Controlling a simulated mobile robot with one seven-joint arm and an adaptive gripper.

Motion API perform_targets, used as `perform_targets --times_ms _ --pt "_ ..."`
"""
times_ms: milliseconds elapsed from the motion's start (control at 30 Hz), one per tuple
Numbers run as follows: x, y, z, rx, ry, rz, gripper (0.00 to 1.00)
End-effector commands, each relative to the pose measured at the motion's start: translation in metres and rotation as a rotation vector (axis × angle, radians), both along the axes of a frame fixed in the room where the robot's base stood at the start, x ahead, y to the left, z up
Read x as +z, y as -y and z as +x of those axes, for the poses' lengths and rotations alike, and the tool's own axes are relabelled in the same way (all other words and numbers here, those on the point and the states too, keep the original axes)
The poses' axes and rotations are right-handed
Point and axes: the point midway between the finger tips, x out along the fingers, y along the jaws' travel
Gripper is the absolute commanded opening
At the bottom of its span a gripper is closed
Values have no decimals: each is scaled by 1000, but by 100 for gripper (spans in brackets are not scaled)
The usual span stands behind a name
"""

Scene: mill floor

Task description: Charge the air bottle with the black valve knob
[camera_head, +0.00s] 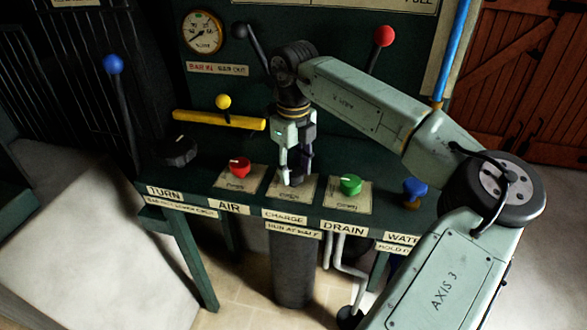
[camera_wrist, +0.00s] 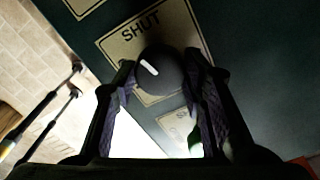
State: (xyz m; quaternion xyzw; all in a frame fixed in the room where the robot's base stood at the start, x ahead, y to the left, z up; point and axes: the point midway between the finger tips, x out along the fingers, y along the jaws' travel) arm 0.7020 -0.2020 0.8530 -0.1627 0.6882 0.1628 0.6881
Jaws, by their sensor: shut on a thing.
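My gripper (camera_head: 295,178) points down at the CHARGE place of the green bench, with its fingers on both sides of the black valve knob (camera_wrist: 158,72). In the wrist view the fingers (camera_wrist: 163,80) are shut on the knob. The knob has a short white mark, and a plate reading SHUT (camera_wrist: 142,28) lies beside it. In the head view the fingers largely hide the knob. A dark upright cylinder (camera_head: 292,265), perhaps the air bottle, stands below the bench. A round gauge (camera_head: 202,32) is on the back panel; its reading is too small to tell.
A red knob (camera_head: 239,167) at AIR and a green knob (camera_head: 350,185) at DRAIN flank my gripper closely. Blue (camera_head: 113,64), yellow (camera_head: 223,101) and red (camera_head: 384,36) ball-ended levers rise around the bench.

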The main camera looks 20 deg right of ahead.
Motion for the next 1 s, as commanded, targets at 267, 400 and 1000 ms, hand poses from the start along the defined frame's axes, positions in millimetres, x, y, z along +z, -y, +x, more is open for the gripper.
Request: perform_targets --times_ms 267,400,1000 --pt "0 0 0 263 2 0 10" --pt "0 0 0 396 1 0 10" --pt "0 0 0 946 1 0 10"
